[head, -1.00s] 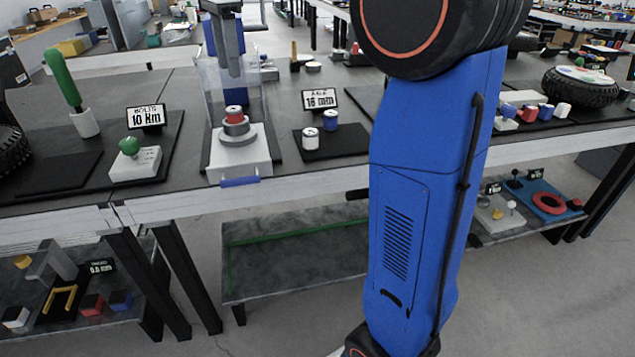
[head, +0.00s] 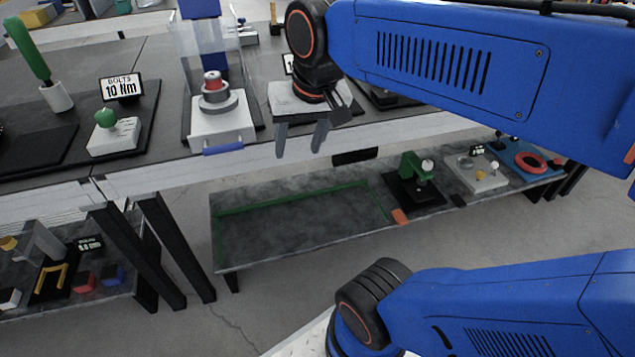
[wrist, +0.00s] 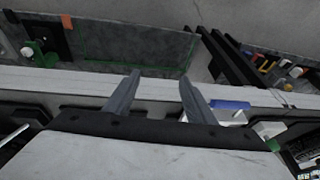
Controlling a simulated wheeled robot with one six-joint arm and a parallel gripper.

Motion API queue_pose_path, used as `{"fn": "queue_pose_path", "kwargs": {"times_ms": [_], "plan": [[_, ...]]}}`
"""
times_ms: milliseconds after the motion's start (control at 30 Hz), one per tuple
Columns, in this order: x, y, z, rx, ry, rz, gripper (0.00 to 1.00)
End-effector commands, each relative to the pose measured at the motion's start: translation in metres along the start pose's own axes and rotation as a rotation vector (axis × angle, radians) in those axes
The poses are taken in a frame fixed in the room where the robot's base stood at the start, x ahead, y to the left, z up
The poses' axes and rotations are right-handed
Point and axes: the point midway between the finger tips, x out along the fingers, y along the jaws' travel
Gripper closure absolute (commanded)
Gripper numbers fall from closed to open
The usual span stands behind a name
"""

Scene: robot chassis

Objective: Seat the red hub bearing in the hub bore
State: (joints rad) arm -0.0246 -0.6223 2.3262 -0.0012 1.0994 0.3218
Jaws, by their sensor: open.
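The red hub bearing (head: 212,79) sits upright on top of the grey round hub (head: 219,101) in the head view. The hub stands on a white block (head: 222,124) with a blue handle at its front. I cannot tell how deep the bearing sits in the bore, which it hides. My gripper (head: 298,152) is open and empty, right of the white block, with its fingers pointing down near the table's front edge. In the wrist view my gripper's fingers (wrist: 158,92) are apart with nothing between them. The bearing is not visible there.
A press with clear side guards (head: 200,45) rises behind the hub. A "BOLTS 10 Nm" sign (head: 122,87) and a green knob on a white block (head: 106,118) stand to the left. A lower shelf (head: 290,225) lies below the table edge.

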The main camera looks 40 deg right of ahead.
Motion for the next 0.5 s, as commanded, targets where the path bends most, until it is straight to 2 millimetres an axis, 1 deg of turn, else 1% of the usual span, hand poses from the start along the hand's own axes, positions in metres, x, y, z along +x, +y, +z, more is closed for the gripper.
{"fn": "queue_pose_path", "kwargs": {"times_ms": [33,100,200,300,400,500], "plan": [[0.009,0.007,0.017,-0.055,0.016,-0.003,0.5],[0.022,0.014,0.035,-0.132,0.034,-0.005,0.5],[0.036,0.022,0.054,-0.218,0.056,-0.005,0.5],[0.045,0.027,0.066,-0.273,0.07,-0.005,0.5],[0.05,0.029,0.071,-0.298,0.076,-0.004,0.5],[0.05,0.029,0.072,-0.305,0.077,-0.004,0.5]]}}
